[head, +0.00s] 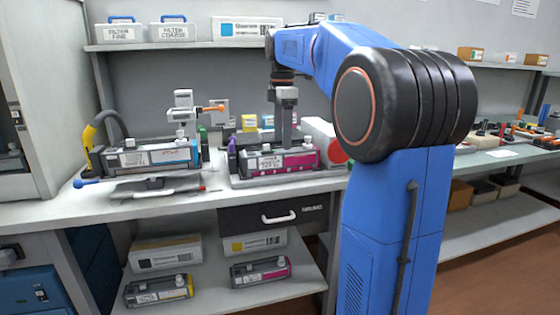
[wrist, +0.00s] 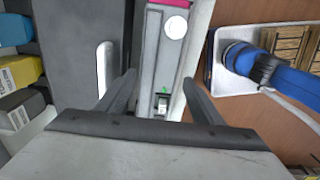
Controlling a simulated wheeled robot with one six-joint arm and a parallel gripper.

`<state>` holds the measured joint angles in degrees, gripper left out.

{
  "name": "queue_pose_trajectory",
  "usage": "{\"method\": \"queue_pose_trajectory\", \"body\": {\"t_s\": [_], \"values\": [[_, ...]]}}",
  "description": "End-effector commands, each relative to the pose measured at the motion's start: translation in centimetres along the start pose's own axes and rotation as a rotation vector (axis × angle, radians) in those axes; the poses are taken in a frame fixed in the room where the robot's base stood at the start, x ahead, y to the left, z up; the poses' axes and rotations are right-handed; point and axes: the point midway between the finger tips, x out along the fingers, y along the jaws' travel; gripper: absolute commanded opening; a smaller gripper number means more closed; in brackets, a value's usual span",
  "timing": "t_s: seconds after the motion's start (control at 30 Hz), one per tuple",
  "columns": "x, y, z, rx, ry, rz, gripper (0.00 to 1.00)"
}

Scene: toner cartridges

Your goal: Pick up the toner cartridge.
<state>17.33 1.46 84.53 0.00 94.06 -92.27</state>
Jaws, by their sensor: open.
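A magenta toner cartridge (head: 290,161) lies on a grey tray on the bench, below my gripper (head: 287,143). In the wrist view, a long grey cartridge with a magenta edge (wrist: 150,65) runs up the picture between my open fingers (wrist: 159,78). The fingers appear on either side of it in that view; I cannot tell whether they touch it. In the head view, the gripper points down at the cartridge, and its lower end overlaps the cartridge's top.
A cyan cartridge (head: 150,157) sits on the bench to the left. A yellow cartridge (head: 158,290) and another magenta one (head: 260,272) lie on the lower shelf. A drawer (head: 262,214) is under the bench.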

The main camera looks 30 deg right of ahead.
Motion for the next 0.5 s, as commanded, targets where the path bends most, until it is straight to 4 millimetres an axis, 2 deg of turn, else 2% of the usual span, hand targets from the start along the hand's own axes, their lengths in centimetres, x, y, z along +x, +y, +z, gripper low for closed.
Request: {"method": "queue_pose_trajectory", "body": {"t_s": [0.17, 0.5], "values": [[1.0, 0.1, -0.2, 0.000, 0.000, 0.000, 0.61], [5.1, 0.3, -0.6, 0.001, 0.000, 0.000, 0.61]]}}
